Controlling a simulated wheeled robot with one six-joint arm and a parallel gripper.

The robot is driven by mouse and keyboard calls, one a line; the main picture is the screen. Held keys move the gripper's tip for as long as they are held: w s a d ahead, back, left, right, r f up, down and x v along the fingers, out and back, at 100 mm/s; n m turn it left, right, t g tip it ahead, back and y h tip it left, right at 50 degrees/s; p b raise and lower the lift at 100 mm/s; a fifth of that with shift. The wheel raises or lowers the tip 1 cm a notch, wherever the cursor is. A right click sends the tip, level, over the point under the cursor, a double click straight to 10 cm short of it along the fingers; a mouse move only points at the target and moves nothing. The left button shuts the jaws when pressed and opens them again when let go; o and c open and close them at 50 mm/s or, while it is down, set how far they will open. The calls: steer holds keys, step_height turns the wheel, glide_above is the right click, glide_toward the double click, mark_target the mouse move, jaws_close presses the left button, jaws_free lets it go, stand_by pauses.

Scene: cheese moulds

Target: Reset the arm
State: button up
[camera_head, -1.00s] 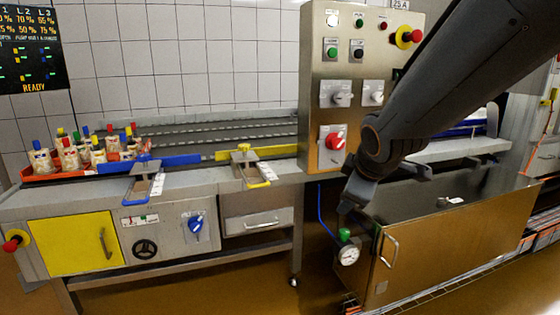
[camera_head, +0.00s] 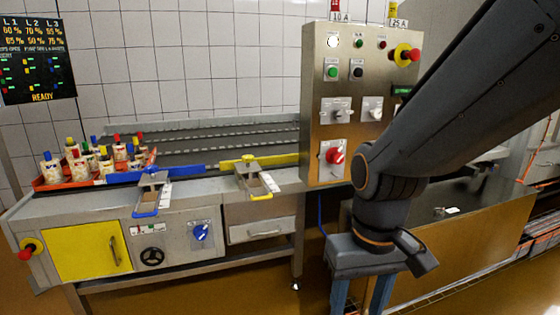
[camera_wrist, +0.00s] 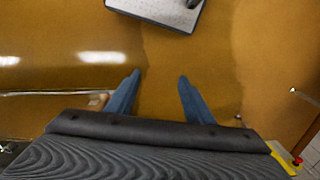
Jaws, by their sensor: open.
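My gripper (camera_head: 361,296) hangs at the lower right of the head view, below the bent dark grey arm. Its two blue fingers point down and run out of the bottom of the picture. In the wrist view my gripper (camera_wrist: 158,84) shows both fingers apart with nothing between them. Brown floor lies beyond the fingertips. The gripper is open and empty, in front of the steel cabinet (camera_head: 450,255).
A control panel (camera_head: 345,80) with knobs and buttons stands left of my arm. Left of it is a bench with a yellow door (camera_head: 88,250), a drawer (camera_head: 262,229) and several bottles in an orange tray (camera_head: 75,184). A dark display (camera_head: 38,62) reads READY.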

steer(key=d+r+m+p, duration=0.1)
steer(key=d+r+p, duration=0.5)
steer(key=p, duration=0.4)
steer(key=shift+s+d+r+m+p, duration=0.2)
steer(key=shift+s+m+p, duration=0.1)
steer(key=shift+m, duration=0.1)
